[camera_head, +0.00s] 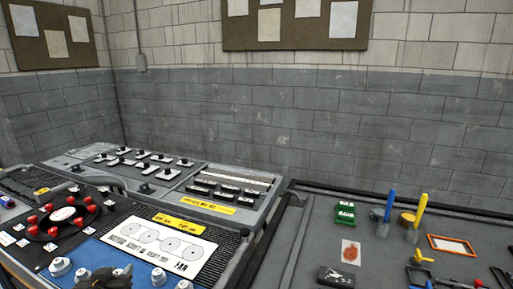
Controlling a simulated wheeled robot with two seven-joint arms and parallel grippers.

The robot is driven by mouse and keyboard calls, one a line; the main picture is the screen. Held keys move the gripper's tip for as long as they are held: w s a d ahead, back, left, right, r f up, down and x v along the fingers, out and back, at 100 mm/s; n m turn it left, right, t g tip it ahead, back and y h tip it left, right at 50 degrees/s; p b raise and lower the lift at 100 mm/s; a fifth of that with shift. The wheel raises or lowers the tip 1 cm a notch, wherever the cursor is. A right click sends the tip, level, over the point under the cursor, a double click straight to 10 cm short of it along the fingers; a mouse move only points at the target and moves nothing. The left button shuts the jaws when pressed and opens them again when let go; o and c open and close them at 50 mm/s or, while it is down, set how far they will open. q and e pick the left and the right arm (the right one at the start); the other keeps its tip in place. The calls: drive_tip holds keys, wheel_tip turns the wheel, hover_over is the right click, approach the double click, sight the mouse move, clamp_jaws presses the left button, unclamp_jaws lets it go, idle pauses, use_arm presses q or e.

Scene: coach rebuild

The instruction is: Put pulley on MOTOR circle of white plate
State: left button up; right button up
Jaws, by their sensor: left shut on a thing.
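The white plate (136,237) lies on the left bench, with several printed circles in a row and the word FAN at its near right end. The other lettering is too small to read surely. Several pale, round, knob-like pulleys (60,266) stand on a blue strip in front of the plate. My left gripper (108,273) is at the bottom edge, low over this strip and apart from the circles. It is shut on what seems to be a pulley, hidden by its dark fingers. My right gripper is not in view.
Red knobs (88,199) ring a white oval on the black panel at left. A grey console (165,174) with switches stands behind the plate. The right bench (310,235) holds a green block (345,212), blue and yellow upright tools and an orange frame (451,245).

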use_arm(q)
drive_tip(key=w+d+r+m+h, duration=0.1)
drive_tip(key=w+d+r, duration=0.2)
drive_tip(key=d+r, duration=0.2)
drive_tip(key=w+d+r+m+h, duration=0.2)
drive_tip(key=d+r, duration=0.4)
drive_tip(key=d, duration=0.4)
drive_tip(key=shift+w+d+r+h, duration=0.2)
drive_tip(key=shift+w+h, duration=0.1)
drive_tip(key=shift+w, duration=0.5)
